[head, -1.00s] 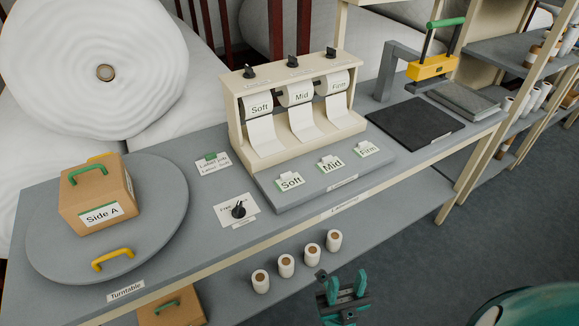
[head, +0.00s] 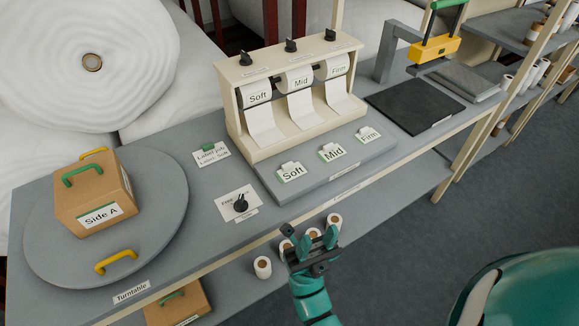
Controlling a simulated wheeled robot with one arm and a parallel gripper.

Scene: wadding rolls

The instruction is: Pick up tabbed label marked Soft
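The tabbed label marked Soft (head: 291,172) lies on the raised grey board (head: 315,177) in front of the label dispenser, at the left of a row with the Mid label (head: 332,153) and the Firm label (head: 368,135). It is white with green edging and a small upright tab. My gripper (head: 310,238) is in front of the bench edge, below and slightly right of the Soft label in the picture, apart from it. Its two teal fingers are spread, with nothing seen between them.
The dispenser (head: 290,95) with its paper rolls stands behind the labels. A knob (head: 240,204) is to the left, and a turntable (head: 165,235) carries a box (head: 97,195). Small rolls (head: 263,267) stand on the lower shelf, partly behind my gripper. A black pad (head: 413,108) lies to the right.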

